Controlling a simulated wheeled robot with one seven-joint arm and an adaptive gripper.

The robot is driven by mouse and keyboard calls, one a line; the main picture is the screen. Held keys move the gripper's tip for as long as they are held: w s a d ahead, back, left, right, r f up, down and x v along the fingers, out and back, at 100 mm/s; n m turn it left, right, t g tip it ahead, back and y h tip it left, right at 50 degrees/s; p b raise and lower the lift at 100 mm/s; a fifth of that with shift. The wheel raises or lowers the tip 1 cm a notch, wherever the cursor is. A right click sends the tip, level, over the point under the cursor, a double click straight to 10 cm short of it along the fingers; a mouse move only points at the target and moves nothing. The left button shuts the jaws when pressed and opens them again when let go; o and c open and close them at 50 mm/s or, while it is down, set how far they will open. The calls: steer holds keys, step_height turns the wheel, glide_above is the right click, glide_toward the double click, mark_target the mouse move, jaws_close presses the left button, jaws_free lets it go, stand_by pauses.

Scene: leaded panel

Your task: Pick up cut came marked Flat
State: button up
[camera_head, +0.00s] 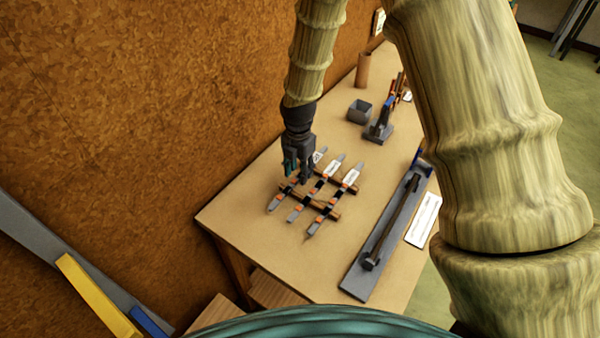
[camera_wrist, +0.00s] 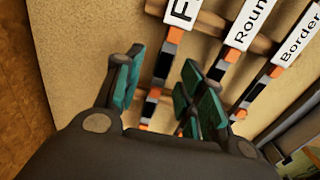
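Three grey cames with orange and black bands lie side by side across two wooden bars (camera_head: 330,213) on the table. The leftmost came (camera_head: 273,206) bears a white label showing only a cut-off "F" in the wrist view (camera_wrist: 183,10). Beside it are the came labelled Round (camera_wrist: 247,22) and the came labelled Border (camera_wrist: 299,40). My gripper (camera_head: 298,175) is over the leftmost came, hiding part of it. In the wrist view its teal-padded fingers (camera_wrist: 160,82) are apart, with the banded "F" came showing between them. I cannot tell the height gap.
A long grey tool with a dark bar (camera_head: 358,283) lies to the right, with a white card (camera_head: 423,220) beside it. A grey box (camera_head: 359,112), a brown cylinder (camera_head: 362,70) and a blue-handled tool (camera_head: 379,131) stand farther back. The brown wall is close on the left.

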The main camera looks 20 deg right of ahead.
steer(key=shift+f, duration=0.3)
steer(key=shift+s, duration=0.25)
steer(key=shift+f, duration=0.1)
steer(key=shift+w, duration=0.1)
jaws_close()
